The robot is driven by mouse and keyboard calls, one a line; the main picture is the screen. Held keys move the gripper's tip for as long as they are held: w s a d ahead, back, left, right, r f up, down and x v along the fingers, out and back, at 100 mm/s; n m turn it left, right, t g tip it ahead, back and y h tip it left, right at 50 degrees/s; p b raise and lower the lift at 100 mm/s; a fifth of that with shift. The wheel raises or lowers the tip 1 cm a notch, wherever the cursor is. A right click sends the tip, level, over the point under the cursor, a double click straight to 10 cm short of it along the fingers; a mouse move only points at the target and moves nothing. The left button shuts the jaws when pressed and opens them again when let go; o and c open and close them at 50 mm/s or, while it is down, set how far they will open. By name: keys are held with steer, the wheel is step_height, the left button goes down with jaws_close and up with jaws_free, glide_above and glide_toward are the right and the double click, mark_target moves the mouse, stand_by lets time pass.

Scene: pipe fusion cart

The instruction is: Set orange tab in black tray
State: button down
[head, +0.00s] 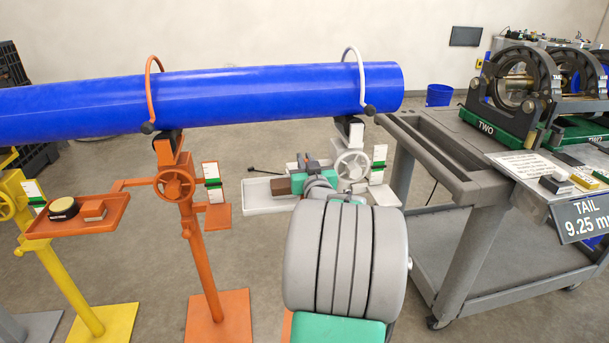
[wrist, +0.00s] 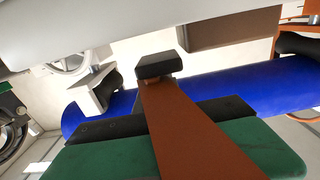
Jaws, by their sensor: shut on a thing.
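My gripper (head: 312,172), with green fingers and dark pads, is beyond my grey wrist in the head view, right above the white tray's area. In the wrist view my gripper (wrist: 150,125) is shut on an orange-brown tab (wrist: 185,125). The tab is a flat bar that sticks out past the fingers and has a black block at its end. My wrist hides much of the gripper in the head view, and the tab is hard to make out there. I cannot pick out a black tray in either view.
A white tray (head: 258,204) on the white pipe stand holds a brown block (head: 281,186). A blue pipe (head: 240,97) runs across behind my gripper. An orange tray (head: 105,222) holds a round black-and-cream item and a small block. A grey cart (head: 458,185) stands at right.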

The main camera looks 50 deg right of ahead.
steer(key=shift+w+d+f+b, duration=0.1)
steer(key=shift+f+b, duration=0.1)
steer(key=shift+f, duration=0.75)
steer(key=shift+w+d+f+b, duration=0.1)
steer(key=shift+f+b, duration=0.05)
steer(key=shift+f, duration=0.75)
steer(key=shift+f, duration=0.2)
steer(key=c, duration=1.7)
jaws_free()
steer(key=shift+c, duration=0.2)
steer(key=shift+r, duration=0.1)
